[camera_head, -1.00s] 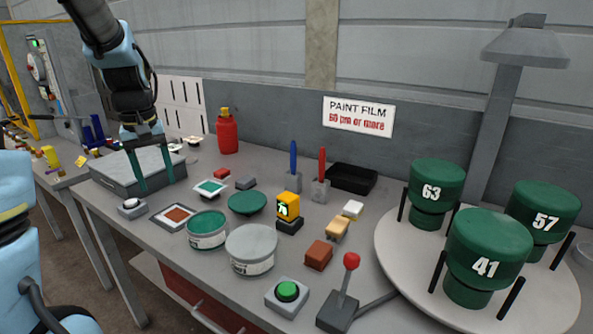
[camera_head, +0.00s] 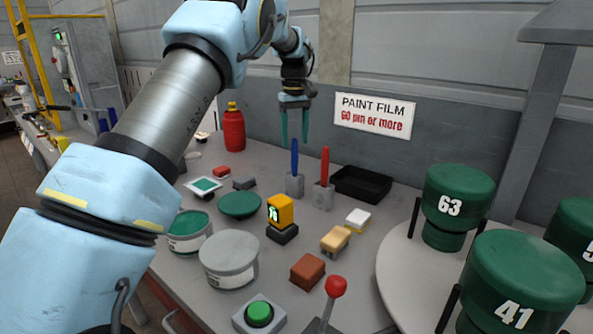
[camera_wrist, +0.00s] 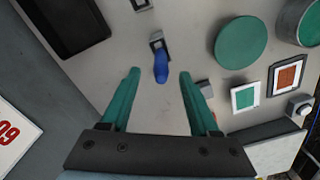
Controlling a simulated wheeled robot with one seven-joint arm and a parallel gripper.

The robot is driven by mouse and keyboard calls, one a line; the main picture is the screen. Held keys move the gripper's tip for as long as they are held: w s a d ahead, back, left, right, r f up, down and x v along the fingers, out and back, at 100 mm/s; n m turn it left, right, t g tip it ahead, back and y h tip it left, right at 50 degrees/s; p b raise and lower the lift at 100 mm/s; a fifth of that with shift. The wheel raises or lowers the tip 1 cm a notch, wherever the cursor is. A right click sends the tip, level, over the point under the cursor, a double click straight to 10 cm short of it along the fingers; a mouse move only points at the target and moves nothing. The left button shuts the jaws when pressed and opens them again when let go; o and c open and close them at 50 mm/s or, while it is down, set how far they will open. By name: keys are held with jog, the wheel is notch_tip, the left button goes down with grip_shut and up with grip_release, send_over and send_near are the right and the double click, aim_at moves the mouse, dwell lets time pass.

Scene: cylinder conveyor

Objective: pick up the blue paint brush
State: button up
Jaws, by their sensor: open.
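The blue paint brush (camera_head: 294,158) stands upright, handle up, in a small grey holder (camera_head: 295,184) on the workbench. My gripper (camera_head: 294,143) is above it with fingers pointing down, open and empty. In the wrist view the blue handle (camera_wrist: 161,68) lies just ahead of and between the two spread green fingertips (camera_wrist: 159,72). The brush's lower end is hidden in the holder. The red paint brush (camera_head: 325,165) stands upright in its own grey holder (camera_head: 323,196), just right of the blue one.
A black tray (camera_head: 361,185) lies right of the red brush, near the back wall. A yellow device (camera_head: 280,210) and a green disc (camera_head: 239,205) stand in front. A red bottle (camera_head: 233,131) is at the left. The turntable (camera_head: 399,262) with green numbered pots is at the right.

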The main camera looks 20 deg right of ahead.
aim_at(295, 176)
jog(key=shift+s+a+f+p, duration=0.1)
jog(key=shift+f+p, duration=1.1)
jog(key=shift+f, duration=2.65)
grip_shut()
